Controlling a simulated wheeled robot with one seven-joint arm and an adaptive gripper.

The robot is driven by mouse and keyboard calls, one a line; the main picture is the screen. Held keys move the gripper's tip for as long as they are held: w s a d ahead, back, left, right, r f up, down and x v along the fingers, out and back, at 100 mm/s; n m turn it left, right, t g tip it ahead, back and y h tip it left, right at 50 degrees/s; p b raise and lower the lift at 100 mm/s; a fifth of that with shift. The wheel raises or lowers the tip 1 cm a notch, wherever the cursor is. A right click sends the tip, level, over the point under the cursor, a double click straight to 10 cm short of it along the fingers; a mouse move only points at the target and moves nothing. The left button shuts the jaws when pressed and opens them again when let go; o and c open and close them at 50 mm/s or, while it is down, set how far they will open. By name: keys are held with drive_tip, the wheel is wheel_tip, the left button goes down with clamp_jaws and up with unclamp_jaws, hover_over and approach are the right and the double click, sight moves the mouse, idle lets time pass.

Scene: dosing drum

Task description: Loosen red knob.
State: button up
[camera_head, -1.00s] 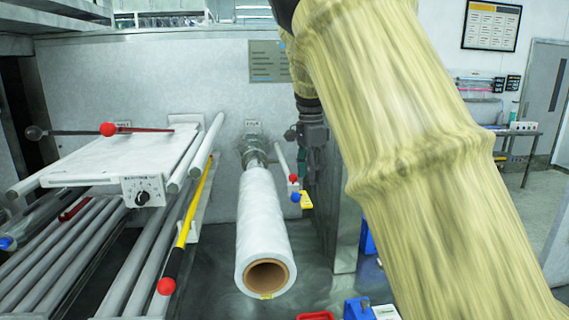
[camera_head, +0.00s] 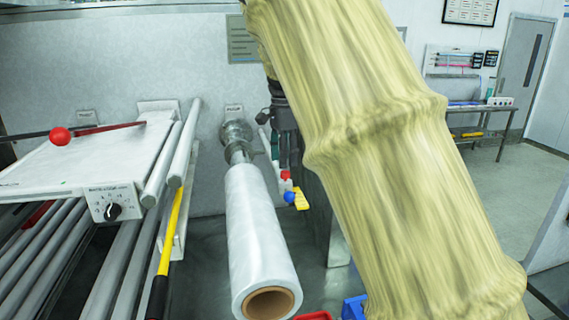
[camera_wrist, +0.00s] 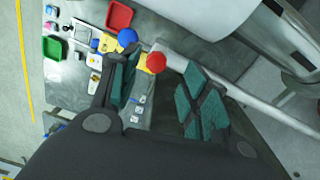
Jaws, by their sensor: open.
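A small red knob (camera_head: 286,175) sits on the end of a grey lever beside the film roll, just above a blue knob (camera_head: 290,197). In the wrist view the red knob (camera_wrist: 157,62) shows in the gap between the fingertips, and the blue knob (camera_wrist: 127,37) is by the left finger's tip. My gripper (camera_wrist: 157,82) is open with nothing held; its teal-padded fingers are spread either side of the red knob. I cannot tell if either finger touches it. In the head view my arm partly hides my gripper (camera_head: 283,135), close above the knob.
The white film roll (camera_head: 258,235) stands left of the knob. A white panel with a dial (camera_head: 112,205) and a larger red ball (camera_head: 60,136) are further left. A yellow tab (camera_head: 302,199) is beside the blue knob. Trays and small items lie below, including a red tray (camera_wrist: 118,15).

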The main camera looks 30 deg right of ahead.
sight(285, 172)
wheel_tip(285, 172, down, 2)
drive_tip(key=shift+d+f+p, duration=0.1)
drive_tip(key=shift+p, duration=0.3)
drive_tip(key=shift+s+f, duration=0.5)
drive_tip(key=shift+w+f, duration=0.35)
drive_tip(key=shift+f, duration=0.15)
drive_tip(key=shift+s+r, duration=0.15)
drive_tip(key=shift+s, duration=0.1)
drive_tip(key=c, duration=0.5)
clamp_jaws()
